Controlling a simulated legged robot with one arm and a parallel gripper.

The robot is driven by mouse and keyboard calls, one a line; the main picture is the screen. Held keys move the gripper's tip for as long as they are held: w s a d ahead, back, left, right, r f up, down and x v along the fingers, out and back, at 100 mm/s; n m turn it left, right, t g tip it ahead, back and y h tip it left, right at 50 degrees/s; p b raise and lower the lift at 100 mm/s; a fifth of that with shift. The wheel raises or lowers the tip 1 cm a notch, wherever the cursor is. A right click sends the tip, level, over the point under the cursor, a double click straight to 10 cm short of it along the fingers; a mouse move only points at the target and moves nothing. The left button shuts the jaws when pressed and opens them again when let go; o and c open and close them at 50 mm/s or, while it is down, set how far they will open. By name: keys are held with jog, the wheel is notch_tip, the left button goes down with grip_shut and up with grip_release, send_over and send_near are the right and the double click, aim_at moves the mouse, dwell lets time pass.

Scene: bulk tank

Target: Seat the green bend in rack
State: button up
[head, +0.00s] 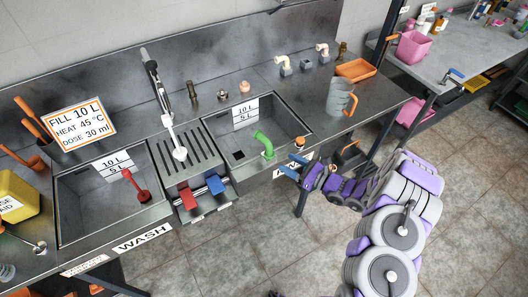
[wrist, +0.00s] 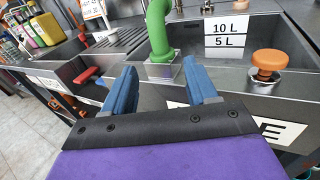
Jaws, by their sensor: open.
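The green bend (head: 264,143) stands upright at the front edge of the right-hand sink, its curved top leaning left in the head view. In the wrist view the green bend (wrist: 159,32) rises beyond and between my fingertips. My gripper (head: 291,168) is open and empty, in front of the sink, to the right of the bend and apart from it. Its two blue fingers also show in the wrist view (wrist: 160,78). At the back right of the counter, a row of small grey holders, apparently the rack (head: 306,65), stands between two white bends (head: 282,61) (head: 322,49).
An orange-topped plug (head: 299,142) sits right of the green bend on the sink's front rim. A grey jug (head: 340,98) and an orange tray (head: 355,70) stand on the right counter. A tap rises behind.

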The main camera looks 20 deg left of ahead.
aim_at(273, 152)
jog(key=x, duration=0.2)
jog(key=shift+w+a, duration=0.2)
jog(key=shift+w, duration=0.1)
jog(key=x, duration=0.2)
jog(key=b+x, duration=0.1)
jog(key=x, duration=0.2)
jog(key=b+x, duration=0.1)
jog(key=x, duration=0.1)
jog(key=shift+s+a, duration=0.25)
jog(key=shift+a, duration=0.25)
jog(key=shift+w+a+r, duration=0.1)
jog(key=shift+a, duration=0.05)
jog(key=shift+w+d+r, duration=0.1)
jog(key=shift+d+r, duration=0.05)
jog(key=shift+d, duration=0.35)
jog(key=shift+d+r, duration=0.2)
jog(key=shift+d, duration=0.35)
jog(key=shift+a, duration=0.1)
jog(key=shift+c, duration=1.4)
jog(key=shift+a+f, duration=0.2)
jog(key=shift+a, duration=0.55)
jog(key=c, duration=0.4)
jog(key=shift+d+f, duration=0.1)
jog(key=shift+d, duration=0.05)
jog(key=c, duration=0.3)
jog(key=shift+d, duration=0.2)
grip_shut()
